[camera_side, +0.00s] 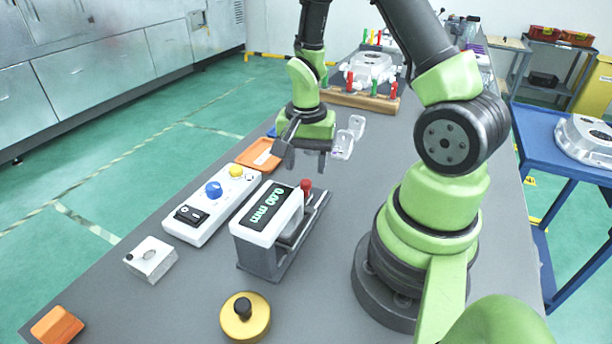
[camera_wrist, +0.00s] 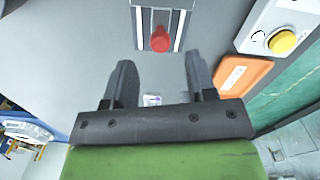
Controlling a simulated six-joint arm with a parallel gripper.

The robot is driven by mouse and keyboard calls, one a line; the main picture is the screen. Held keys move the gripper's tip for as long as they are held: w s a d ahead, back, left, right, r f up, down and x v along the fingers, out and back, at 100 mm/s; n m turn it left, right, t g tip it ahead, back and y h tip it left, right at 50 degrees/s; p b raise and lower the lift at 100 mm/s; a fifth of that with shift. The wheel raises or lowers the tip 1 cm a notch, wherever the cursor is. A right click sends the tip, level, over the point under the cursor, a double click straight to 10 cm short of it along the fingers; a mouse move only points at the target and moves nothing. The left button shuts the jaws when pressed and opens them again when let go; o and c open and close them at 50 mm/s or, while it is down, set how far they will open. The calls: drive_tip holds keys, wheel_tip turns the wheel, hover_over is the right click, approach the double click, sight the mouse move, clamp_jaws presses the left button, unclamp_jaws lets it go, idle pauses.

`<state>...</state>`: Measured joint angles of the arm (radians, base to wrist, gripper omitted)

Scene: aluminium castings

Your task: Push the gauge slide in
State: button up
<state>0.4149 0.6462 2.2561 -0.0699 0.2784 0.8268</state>
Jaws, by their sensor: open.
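The gauge (camera_side: 268,212) is a white-topped box on a grey base, with a dark display reading green digits that look like 0.00 mm. Its slide has a red knob (camera_side: 306,186) and runs between metal rails (camera_side: 318,207) on the gauge's right side. In the wrist view the red knob (camera_wrist: 160,40) sits between two bright rails, ahead of the fingertips. My gripper (camera_side: 306,160) is open and empty, above and behind the knob. In the wrist view my gripper (camera_wrist: 159,62) has its fingers spread to either side of the knob's line, apart from it.
A white control box (camera_side: 207,205) with blue and yellow knobs stands left of the gauge. An orange tray (camera_side: 258,155) lies behind it. A yellow round part (camera_side: 245,317) with a black knob stands in front. Clear plastic pieces (camera_side: 343,144) are right of my gripper.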

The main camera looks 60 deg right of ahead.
sight(306, 181)
drive_tip(key=shift+f, duration=2.05)
